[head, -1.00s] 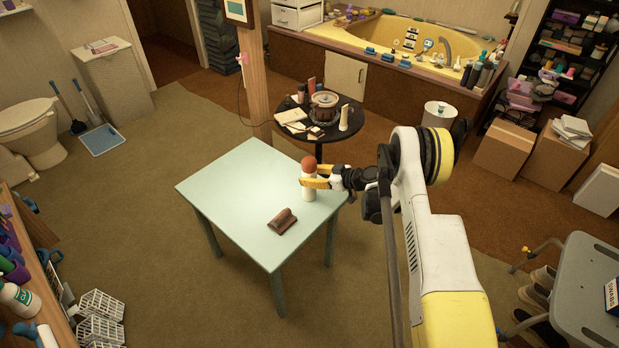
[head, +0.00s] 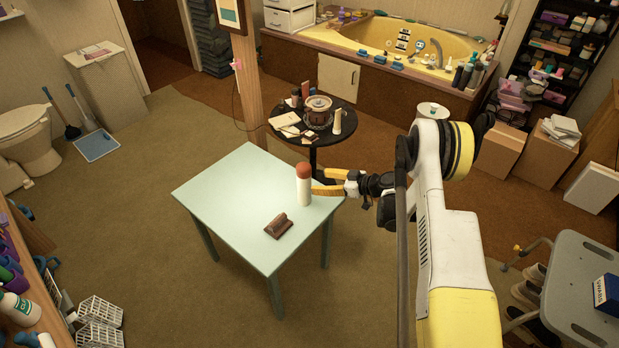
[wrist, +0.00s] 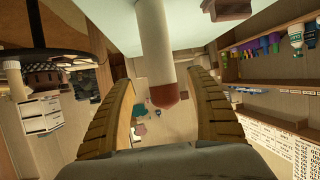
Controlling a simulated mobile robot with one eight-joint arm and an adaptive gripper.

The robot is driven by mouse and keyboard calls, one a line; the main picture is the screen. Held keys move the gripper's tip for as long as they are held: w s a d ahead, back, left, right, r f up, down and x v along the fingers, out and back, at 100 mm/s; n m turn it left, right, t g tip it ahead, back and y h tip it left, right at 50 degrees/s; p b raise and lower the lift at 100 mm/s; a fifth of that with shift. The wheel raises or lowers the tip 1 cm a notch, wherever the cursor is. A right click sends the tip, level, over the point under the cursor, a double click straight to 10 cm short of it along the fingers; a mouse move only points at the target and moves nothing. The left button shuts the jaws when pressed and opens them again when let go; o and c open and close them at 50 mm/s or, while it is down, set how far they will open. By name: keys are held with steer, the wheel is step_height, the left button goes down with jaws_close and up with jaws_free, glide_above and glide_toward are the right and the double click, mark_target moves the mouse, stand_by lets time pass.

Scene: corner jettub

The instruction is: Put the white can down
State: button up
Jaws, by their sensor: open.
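The white can (head: 304,188), with a reddish-brown top, stands upright on the pale green table (head: 233,205) near its right edge. My gripper (head: 328,189) is just right of the can, with its yellow fingers pointing at it. In the wrist view the can (wrist: 153,45) shows between and beyond the two spread fingers, with a gap on each side. My gripper (wrist: 160,115) is open and empty there.
A brown block-like object with a handle (head: 279,226) lies on the table, in front of the can. A round black table (head: 337,131) with several items stands behind. The table's left half is clear.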

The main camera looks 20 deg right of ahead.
steer(key=s+a+r+m+g+h, duration=0.15)
steer(key=s+r, duration=0.35)
steer(key=r, duration=0.8)
steer(key=s+a+r+m+g+h, duration=0.1)
steer(key=s+a+r+m+h, duration=0.25)
steer(key=r, duration=0.85)
steer(key=s+a+r+m+h, duration=0.1)
steer(key=s+r, duration=0.3)
steer(key=s, duration=0.4)
steer(key=s+a+r+m+h, duration=0.1)
steer(key=s+r, duration=0.3)
steer(key=s, duration=0.3)
steer(key=s+d+m+h, duration=0.1)
steer(key=s+m+h, duration=0.1)
steer(key=s, duration=1.1)
steer(key=shift+s+d+f+h+p, duration=0.15)
steer(key=shift+s+d+h+p, duration=0.1)
steer(key=shift+d+h+p, duration=0.15)
